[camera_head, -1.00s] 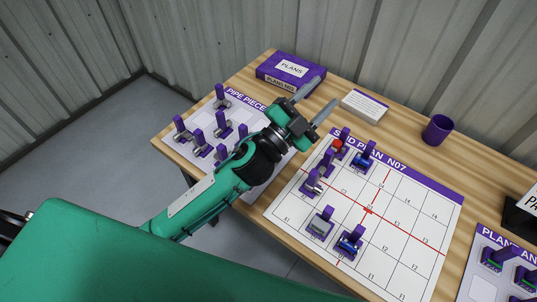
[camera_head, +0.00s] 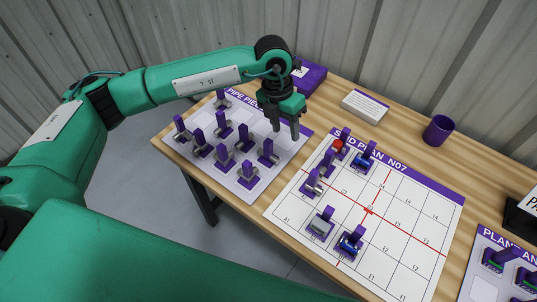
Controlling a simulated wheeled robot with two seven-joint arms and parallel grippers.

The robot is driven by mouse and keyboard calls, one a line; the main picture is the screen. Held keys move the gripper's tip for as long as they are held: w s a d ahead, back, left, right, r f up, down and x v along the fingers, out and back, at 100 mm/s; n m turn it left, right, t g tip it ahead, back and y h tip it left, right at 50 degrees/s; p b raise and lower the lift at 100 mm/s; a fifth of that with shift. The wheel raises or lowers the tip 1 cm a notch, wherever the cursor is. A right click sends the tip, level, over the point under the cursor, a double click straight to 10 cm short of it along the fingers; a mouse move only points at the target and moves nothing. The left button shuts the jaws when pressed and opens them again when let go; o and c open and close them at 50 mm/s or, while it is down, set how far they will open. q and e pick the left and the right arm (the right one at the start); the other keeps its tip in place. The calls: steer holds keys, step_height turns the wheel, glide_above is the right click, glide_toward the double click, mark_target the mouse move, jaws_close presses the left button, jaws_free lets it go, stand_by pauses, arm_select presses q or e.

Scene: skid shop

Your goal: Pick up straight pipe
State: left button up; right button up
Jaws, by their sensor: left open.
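The pipe piece sheet (camera_head: 254,193) lies on the left of the table and carries several grey pipe pieces with purple upright handles, among them one (camera_head: 268,154) at its right side and one (camera_head: 247,174) at its front. I cannot tell for sure which is the straight pipe. My left gripper (camera_head: 286,130) points down above the right part of this sheet, fingers apart and empty, just behind the right-side piece. My right gripper is not in view.
The skid plan board (camera_head: 412,208) holds several pieces, including a red-topped one (camera_head: 339,144) and a blue one (camera_head: 349,243). A purple plans box (camera_head: 313,77), a white card block (camera_head: 365,105) and a purple cup (camera_head: 438,130) stand behind. Another sheet (camera_head: 480,288) is at right.

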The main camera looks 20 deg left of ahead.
arm_select(q)
steer(key=y, duration=0.2)
glide_above(268, 141)
steer(key=shift+n, duration=0.3)
steer(key=f+p, duration=0.2)
steer(key=f, duration=0.5)
steer(key=shift+d+f, duration=0.15)
steer(key=shift+d, duration=0.05)
steer(key=shift+f+p, duration=0.45)
steer(key=shift+f, duration=0.1)
steer(key=f, duration=0.1)
steer(key=f+p, duration=0.1)
steer(key=f, duration=0.1)
steer(key=shift+a+f, duration=0.2)
steer(key=shift+f, duration=0.5)
jaws_close()
